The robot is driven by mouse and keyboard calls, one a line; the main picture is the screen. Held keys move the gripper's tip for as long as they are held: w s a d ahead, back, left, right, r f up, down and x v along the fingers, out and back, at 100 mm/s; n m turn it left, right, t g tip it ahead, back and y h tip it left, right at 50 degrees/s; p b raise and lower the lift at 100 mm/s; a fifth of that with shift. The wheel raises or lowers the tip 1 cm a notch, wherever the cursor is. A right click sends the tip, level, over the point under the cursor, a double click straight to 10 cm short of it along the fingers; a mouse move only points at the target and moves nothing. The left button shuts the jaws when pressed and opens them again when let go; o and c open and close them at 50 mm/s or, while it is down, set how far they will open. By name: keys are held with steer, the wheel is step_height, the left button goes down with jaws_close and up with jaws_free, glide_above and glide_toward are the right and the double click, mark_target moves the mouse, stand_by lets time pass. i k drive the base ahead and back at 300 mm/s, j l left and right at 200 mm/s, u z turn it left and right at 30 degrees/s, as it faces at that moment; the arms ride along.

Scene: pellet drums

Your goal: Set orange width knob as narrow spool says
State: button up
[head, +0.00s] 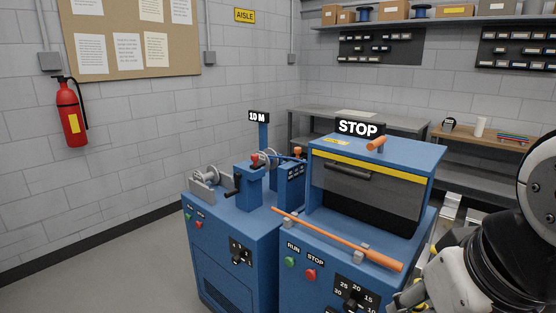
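Several orange parts show, and I cannot tell which is the width knob: a small orange handle (376,144) on top of the right blue machine, a long orange bar (340,239) across its front, and a small orange knob (297,151) beside the left machine's reels. A metal spool (207,179) sits at the left end of the left machine, and another reel (266,160) is near its post. No spool lettering is readable. My gripper (406,300) is partly in view at the lower right, close to the right machine's front; its fingers are unclear.
The right machine (365,170) carries a STOP sign (358,127), a numbered dial (350,300) and run and stop buttons. The left machine (235,240) has a 10 M sign (259,116). Benches (480,138) stand behind. Floor at left is clear.

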mark_target(297, 151)
steer(key=i+l+u, duration=0.35)
steer(key=l, duration=0.3)
steer(key=i+l+u, duration=0.15)
steer(key=i+l, duration=0.05)
steer(key=l, duration=0.1)
